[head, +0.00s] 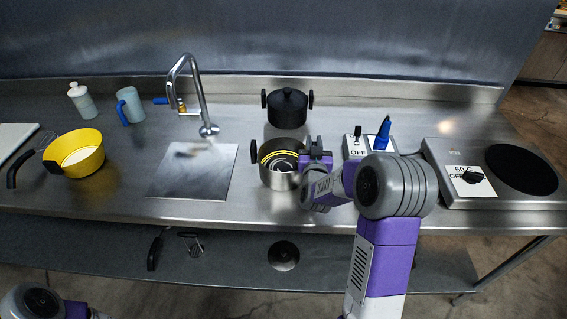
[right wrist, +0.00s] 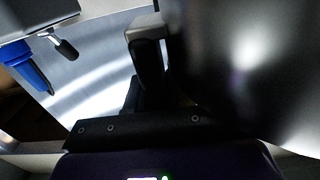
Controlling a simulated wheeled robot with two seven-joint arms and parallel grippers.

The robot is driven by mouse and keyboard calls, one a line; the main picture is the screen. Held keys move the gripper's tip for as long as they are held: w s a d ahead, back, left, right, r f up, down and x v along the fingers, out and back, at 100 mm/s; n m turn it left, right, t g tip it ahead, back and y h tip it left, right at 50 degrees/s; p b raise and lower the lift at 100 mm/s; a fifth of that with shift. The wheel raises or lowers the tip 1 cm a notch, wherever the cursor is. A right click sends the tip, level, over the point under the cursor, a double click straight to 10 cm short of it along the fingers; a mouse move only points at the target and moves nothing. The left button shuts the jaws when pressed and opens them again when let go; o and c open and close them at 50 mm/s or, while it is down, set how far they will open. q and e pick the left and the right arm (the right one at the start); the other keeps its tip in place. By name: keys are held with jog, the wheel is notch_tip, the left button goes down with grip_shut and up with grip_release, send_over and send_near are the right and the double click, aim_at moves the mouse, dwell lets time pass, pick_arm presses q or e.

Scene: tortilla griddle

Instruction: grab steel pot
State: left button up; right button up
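The steel pot (head: 281,180) stands upright on the metal counter, with a dark rim, a yellow ring inside and a black handle at its left. My right gripper (head: 316,158) is at the pot's right side, where the other handle would be, and hides that part. In the right wrist view the pot's shiny wall (right wrist: 245,60) fills the right side, very close to a finger (right wrist: 150,55). The other finger is not clearly seen, so I cannot tell whether the gripper holds the handle. Only part of my left arm shows at bottom left; its gripper is out of view.
A black lidded pot (head: 287,108) stands behind the steel pot. A switch box (head: 356,150) and blue object (head: 383,133) are right of it, then a hot plate (head: 450,160). The sink area (head: 193,172) and yellow pan (head: 81,153) lie left.

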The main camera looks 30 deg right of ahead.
grip_shut()
jog(key=shift+r, duration=0.1)
dwell(1.0)
